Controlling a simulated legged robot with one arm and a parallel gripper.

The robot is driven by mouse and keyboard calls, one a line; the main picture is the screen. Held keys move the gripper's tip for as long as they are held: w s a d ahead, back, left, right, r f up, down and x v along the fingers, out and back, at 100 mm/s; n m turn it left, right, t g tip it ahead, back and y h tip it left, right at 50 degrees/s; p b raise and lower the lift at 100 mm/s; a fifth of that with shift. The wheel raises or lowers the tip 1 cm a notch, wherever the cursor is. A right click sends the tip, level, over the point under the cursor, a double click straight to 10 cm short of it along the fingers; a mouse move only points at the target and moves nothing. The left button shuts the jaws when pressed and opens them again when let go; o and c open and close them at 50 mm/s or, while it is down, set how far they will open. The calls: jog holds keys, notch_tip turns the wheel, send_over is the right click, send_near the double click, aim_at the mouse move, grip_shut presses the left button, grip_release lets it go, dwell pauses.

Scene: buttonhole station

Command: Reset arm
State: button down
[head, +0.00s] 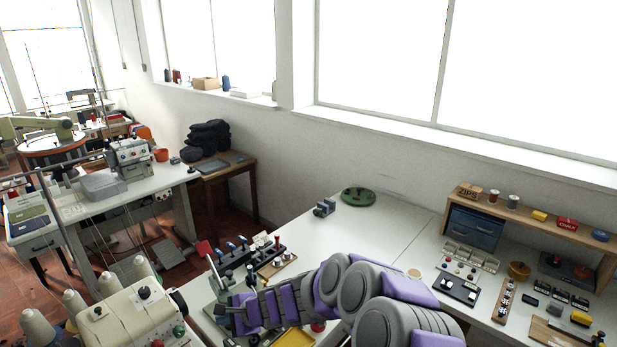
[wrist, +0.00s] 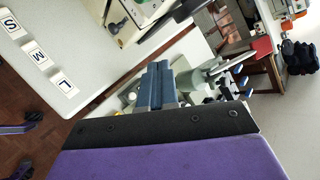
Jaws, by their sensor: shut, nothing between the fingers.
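My arm, purple and grey, reaches from the bottom right of the head view over the white worktable (head: 375,232). My gripper (head: 222,314) is at its left end, low over the near part of the table, close to the sewing machine. In the wrist view my gripper (wrist: 157,84) shows as two blue-grey fingers side by side, shut with nothing between them. The tabletop under the arm is partly hidden.
A cream sewing machine (head: 135,315) with thread cones stands at lower left. A row of levers (head: 245,255) is just beyond my gripper. A green disc (head: 358,196) lies at the back. Trays and a shelf (head: 535,222) fill the right. White cards (wrist: 35,55) lie on a pale surface.

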jog(key=s+d+r+n+g, duration=0.2)
jog(key=s+d+r+n, duration=0.2)
jog(key=s+r, duration=0.35)
jog(key=s+d+r+n+g, duration=0.2)
jog(key=s+d+r+n, duration=0.3)
jog(key=s, duration=0.3)
jog(key=s+d+n+h, duration=0.1)
jog(key=s+d+h, duration=0.4)
jog(key=s+d, duration=0.6)
jog(key=s+d+n+g+h, duration=0.1)
jog(key=s+d+h, duration=0.3)
jog(key=s+d, duration=0.8)
jog(key=d, duration=0.5)
jog(key=shift+s+r+n+g+h, duration=0.2)
jog(key=shift+r+n+g+h, duration=0.1)
jog(key=shift+n+h, duration=0.1)
